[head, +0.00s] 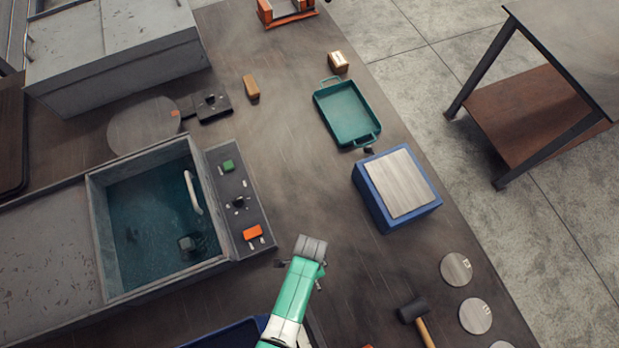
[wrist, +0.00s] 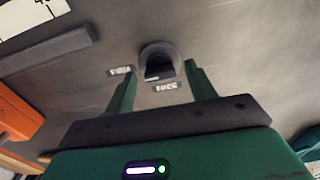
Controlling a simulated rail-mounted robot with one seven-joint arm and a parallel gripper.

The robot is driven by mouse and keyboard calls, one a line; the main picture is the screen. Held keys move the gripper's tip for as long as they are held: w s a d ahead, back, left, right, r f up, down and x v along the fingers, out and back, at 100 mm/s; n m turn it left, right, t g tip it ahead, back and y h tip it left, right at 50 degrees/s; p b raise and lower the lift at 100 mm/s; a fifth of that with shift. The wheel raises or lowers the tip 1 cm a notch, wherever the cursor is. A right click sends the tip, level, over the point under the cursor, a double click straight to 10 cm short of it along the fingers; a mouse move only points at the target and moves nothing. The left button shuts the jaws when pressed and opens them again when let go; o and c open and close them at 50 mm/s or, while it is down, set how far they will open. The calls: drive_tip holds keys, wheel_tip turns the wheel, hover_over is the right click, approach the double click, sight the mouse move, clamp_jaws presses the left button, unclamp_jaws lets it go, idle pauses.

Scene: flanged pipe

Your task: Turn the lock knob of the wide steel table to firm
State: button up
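In the wrist view, a dark rounded knob (wrist: 158,62) with a raised grip stands on a grey-brown surface. Two small labels, at its left (wrist: 120,71) and just below it (wrist: 165,87), appear upside down and are hard to read. My gripper (wrist: 161,70) is open, its green fingers apart to the left and right of the knob; contact cannot be told. In the head view, my gripper end (head: 311,248) is at lower centre, its fingers not clear. A round steel plate (head: 140,128) lies at upper left beside a black box with a knob (head: 211,104).
A blue box with a steel top (head: 400,185) stands right of my gripper, with a green tray (head: 347,112) behind it. A water basin (head: 160,220) and its switch panel (head: 239,200) are at left. A mallet (head: 414,312) and steel discs (head: 456,269) lie at lower right.

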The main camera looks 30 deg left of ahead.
drive_tip(key=shift+r, duration=0.1)
wheel_tip(320, 180, up, 8)
drive_tip(key=shift+f+p, duration=0.15)
drive_tip(key=shift+p, duration=0.85)
